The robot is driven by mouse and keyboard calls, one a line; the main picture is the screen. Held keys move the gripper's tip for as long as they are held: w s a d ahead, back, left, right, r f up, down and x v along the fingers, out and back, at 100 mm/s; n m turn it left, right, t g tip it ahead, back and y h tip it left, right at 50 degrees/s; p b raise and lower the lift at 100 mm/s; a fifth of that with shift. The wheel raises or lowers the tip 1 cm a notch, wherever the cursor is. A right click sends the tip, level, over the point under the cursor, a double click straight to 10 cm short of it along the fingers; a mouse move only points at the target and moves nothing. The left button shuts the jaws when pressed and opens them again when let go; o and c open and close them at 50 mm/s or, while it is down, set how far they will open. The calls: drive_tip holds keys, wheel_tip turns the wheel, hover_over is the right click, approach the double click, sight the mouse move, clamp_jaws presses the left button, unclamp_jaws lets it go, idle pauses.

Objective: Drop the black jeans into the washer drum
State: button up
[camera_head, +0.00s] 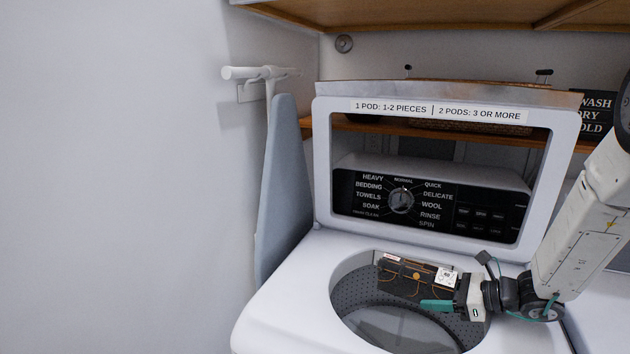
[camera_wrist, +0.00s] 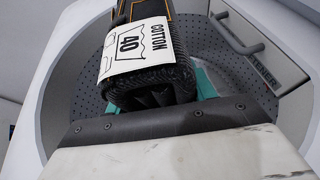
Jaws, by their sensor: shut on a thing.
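The black jeans (camera_head: 402,278) are a dark folded bundle with orange stitching and a white tag. They are over the open washer drum (camera_head: 375,318), near its right side; I cannot tell how far they reach below the rim. In the wrist view the jeans (camera_wrist: 155,88) fill the top middle, their tag reading "COTTON 40", with the perforated drum wall (camera_wrist: 232,62) around them. My gripper (camera_head: 440,304) has teal fingers and is shut on the jeans. In the wrist view its fingers (camera_wrist: 203,85) are mostly hidden by the bundle.
The washer lid (camera_head: 322,170) stands raised behind the opening, its window showing the control panel (camera_head: 430,205). A blue-grey ironing board (camera_head: 285,185) leans at the left wall. A wooden shelf (camera_head: 450,12) hangs above. My arm comes in from the right.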

drive_tip(key=o, duration=1.5)
